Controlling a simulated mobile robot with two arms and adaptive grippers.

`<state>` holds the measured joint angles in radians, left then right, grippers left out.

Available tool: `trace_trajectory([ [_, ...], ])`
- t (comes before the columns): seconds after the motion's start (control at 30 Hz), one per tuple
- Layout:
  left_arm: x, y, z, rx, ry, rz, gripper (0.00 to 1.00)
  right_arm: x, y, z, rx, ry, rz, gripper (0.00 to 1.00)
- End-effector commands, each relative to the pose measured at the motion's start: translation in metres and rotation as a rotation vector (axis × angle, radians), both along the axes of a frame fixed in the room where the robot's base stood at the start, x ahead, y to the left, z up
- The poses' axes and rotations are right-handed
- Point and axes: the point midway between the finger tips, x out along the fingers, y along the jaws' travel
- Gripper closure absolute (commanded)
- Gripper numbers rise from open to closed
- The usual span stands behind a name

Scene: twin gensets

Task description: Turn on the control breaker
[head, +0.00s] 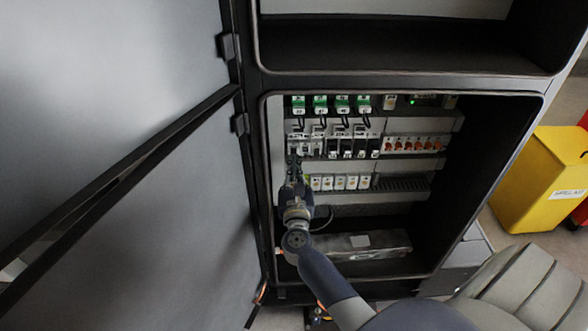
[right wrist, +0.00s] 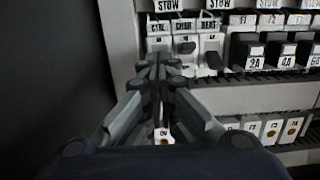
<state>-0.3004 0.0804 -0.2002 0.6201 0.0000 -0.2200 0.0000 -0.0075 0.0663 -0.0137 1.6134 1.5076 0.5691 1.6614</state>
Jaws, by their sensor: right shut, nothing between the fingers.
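The control breaker (right wrist: 158,27), labelled CTRL, is the leftmost in a row of white breakers in the right wrist view. Its lower part and lever are hidden behind my fingertips. In the head view it is at the left end of the breaker row (head: 297,139). My right gripper (right wrist: 160,65) is shut and empty, with its fingertips right in front of or just under the control breaker; I cannot tell if they touch it. The right gripper also shows in the head view (head: 294,162), reaching into the cabinet. My left gripper is not in view.
Two neighbouring breakers (right wrist: 209,45) with dark levers stand just right. Green-topped units (head: 320,104) sit above; a row of white modules (head: 340,182) is below. The open cabinet door (head: 175,190) is close on the left. A yellow bin (head: 540,180) stands outside, right.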

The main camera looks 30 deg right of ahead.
Motion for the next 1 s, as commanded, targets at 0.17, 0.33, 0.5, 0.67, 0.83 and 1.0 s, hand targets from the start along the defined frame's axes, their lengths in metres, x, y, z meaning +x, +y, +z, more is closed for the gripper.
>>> trace_trajectory([
  [0.17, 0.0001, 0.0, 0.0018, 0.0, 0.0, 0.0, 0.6, -0.0015, 0.0008, 0.0089, 0.001, 0.0, -0.001, 1.0],
  [0.33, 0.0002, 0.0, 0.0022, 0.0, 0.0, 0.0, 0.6, -0.0016, 0.0009, 0.0117, 0.001, -0.001, 0.0, 1.0],
  [0.5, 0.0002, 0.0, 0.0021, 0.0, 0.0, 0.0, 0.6, -0.0015, 0.0009, 0.0119, 0.0, 0.0, 0.0, 1.0],
  [0.67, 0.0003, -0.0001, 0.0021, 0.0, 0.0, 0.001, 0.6, -0.0014, 0.0009, 0.0119, 0.0, 0.0, 0.0, 1.0],
  [0.83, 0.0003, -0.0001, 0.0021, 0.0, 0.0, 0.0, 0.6, -0.0014, 0.0009, 0.0118, 0.0, 0.0, 0.0, 1.0],
  [1.0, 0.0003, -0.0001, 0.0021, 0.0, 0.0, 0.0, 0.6, -0.0013, 0.0008, 0.0118, 0.0, 0.0, 0.0, 1.0],
])
